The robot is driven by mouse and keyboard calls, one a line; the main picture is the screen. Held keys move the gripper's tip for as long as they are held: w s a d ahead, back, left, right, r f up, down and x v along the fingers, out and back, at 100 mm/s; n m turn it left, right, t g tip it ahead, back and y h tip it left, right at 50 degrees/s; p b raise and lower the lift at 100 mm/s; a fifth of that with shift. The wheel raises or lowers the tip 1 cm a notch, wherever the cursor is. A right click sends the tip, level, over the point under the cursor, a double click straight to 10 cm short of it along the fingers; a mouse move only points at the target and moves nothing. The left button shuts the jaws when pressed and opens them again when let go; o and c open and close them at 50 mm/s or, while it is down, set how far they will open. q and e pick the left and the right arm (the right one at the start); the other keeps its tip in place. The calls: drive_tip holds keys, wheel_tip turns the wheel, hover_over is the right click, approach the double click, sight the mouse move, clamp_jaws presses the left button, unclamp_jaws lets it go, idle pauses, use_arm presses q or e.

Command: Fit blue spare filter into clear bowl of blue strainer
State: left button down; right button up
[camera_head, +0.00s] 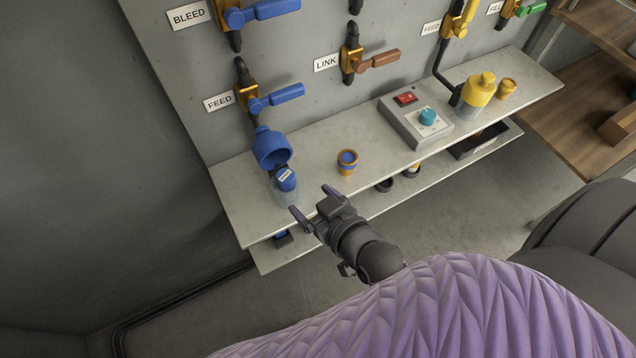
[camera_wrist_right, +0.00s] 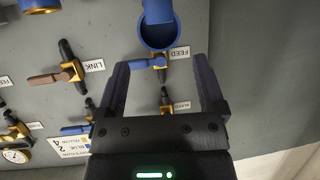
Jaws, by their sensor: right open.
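The blue strainer's head (camera_head: 271,149) hangs below the lower FEED valve. Its open underside also shows in the right wrist view (camera_wrist_right: 158,36). Below the head, the clear bowl (camera_head: 281,198) stands on the shelf near its front edge. A blue filter with a white label (camera_head: 287,178) is in the bowl's mouth, its top showing; how deep it sits I cannot tell. My right gripper (camera_head: 315,204) is open just right of the bowl, its purple-tipped fingers apart. In its wrist view the gap between the fingers (camera_wrist_right: 162,88) is empty. My left gripper is out of view.
On the shelf (camera_head: 318,141) stand an orange-and-blue cup (camera_head: 347,161), a grey control box (camera_head: 416,121), a yellow strainer (camera_head: 480,89) and an orange cup (camera_head: 506,89). A lower shelf (camera_head: 330,219) holds dark round items. Several valves are on the wall above.

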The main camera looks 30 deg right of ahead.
drive_tip(key=s+d+f+g+h, duration=0.1)
drive_tip(key=s+f+g, duration=0.3)
drive_tip(key=s+f, duration=0.6)
drive_tip(key=s+d+f+g, duration=0.1)
drive_tip(key=s+f+g, duration=0.5)
drive_tip(key=f, duration=0.7)
drive_tip(key=s+d+f+g, duration=0.1)
drive_tip(key=s+f, duration=0.1)
drive_tip(key=s, duration=0.4)
drive_tip(key=s+d+f+g+h, duration=0.1)
drive_tip(key=s+d+f, duration=0.1)
drive_tip(key=s, duration=0.4)
drive_tip(key=shift+s+n+g, duration=0.4)
drive_tip(key=shift+r, duration=0.1)
